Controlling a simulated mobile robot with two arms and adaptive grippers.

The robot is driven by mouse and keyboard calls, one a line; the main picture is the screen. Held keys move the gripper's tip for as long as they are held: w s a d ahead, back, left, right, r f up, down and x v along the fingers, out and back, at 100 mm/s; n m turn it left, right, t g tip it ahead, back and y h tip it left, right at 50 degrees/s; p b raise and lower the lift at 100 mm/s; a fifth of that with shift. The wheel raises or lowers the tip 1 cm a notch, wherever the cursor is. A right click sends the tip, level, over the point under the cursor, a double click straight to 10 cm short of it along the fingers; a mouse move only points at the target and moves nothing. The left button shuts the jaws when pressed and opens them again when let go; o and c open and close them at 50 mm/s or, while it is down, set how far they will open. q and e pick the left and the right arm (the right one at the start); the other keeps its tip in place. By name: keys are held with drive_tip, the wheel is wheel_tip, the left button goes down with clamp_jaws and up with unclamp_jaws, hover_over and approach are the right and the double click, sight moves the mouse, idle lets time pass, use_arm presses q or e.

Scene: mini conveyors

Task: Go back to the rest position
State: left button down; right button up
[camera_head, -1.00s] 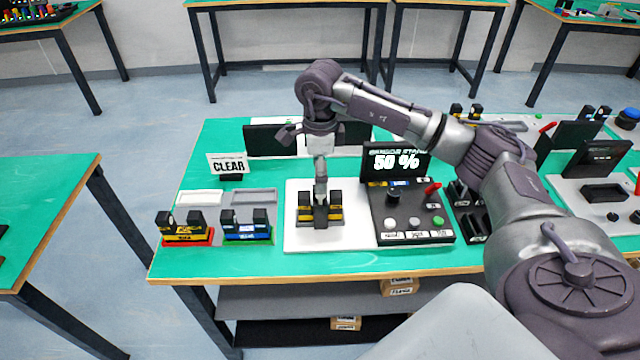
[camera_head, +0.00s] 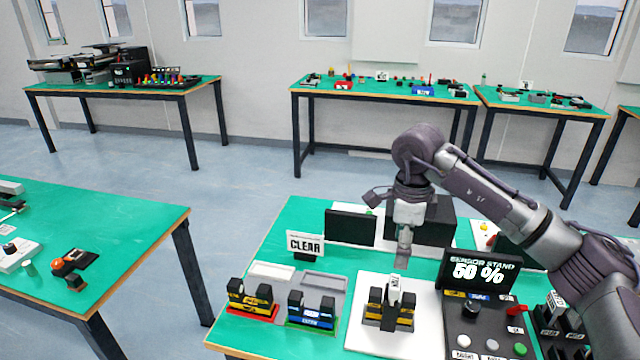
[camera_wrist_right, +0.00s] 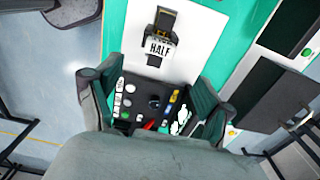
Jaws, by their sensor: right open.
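My right gripper (camera_head: 403,262) hangs from the raised arm over the white plate, pointing down, a little above the black and yellow sensor fork (camera_head: 376,310). In the right wrist view my right gripper (camera_wrist_right: 158,95) shows its two fingers spread wide with nothing between them. A white piece (camera_head: 394,288) sits at the sensor fork, apart from the gripper. In the right wrist view a label there reads HALF (camera_wrist_right: 160,46). The sensor stand display (camera_head: 480,272) reads 50 %. My left gripper is in no view.
A CLEAR sign (camera_head: 305,243) stands at the left, behind two forks on red (camera_head: 250,300) and blue (camera_head: 312,310) bases. Dark upright panels (camera_head: 350,228) stand behind the white plate (camera_head: 365,338). Another green table (camera_head: 90,235) is at the left, with open floor between.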

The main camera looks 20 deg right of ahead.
drive_tip(key=s+a+f+y, duration=0.2)
drive_tip(key=a+y, duration=0.8)
drive_tip(key=a, duration=1.4)
drive_tip(key=s+a+r+m+t+y, duration=0.1)
drive_tip(key=a+r+m+t+y, duration=0.5)
drive_tip(key=r+m+t+y, duration=0.45)
drive_tip(key=w+d+f+m+t+h, duration=0.1)
drive_tip(key=d+m+t+h, duration=0.25)
drive_tip(key=m, duration=0.45)
drive_tip(key=w+d+m+t+h, duration=0.2)
drive_tip(key=d+m+t+h, duration=0.1)
drive_tip(key=m+t+h, duration=0.3)
drive_tip(key=s+d+f+m+g+h, duration=0.35)
drive_tip(key=d+f+m+h, duration=0.7)
drive_tip(key=f+m, duration=0.4)
drive_tip(key=s+d+f+m+g, duration=0.1)
drive_tip(key=s+f+m+g, duration=0.3)
drive_tip(key=s+f+g, duration=0.6)
drive_tip(key=s+f+m+g, duration=0.3)
drive_tip(key=s+f, duration=0.3)
drive_tip(key=s, duration=0.7)
wheel_tip(320, 180, down, 26)
drive_tip(key=s+f+g, duration=0.1)
drive_tip(key=s+d+f+g, duration=0.1)
drive_tip(key=s+d+f, duration=0.2)
drive_tip(key=s+f, duration=1.2)
drive_tip(key=shift+s+n, duration=0.3)
drive_tip(key=shift+s, duration=0.65)
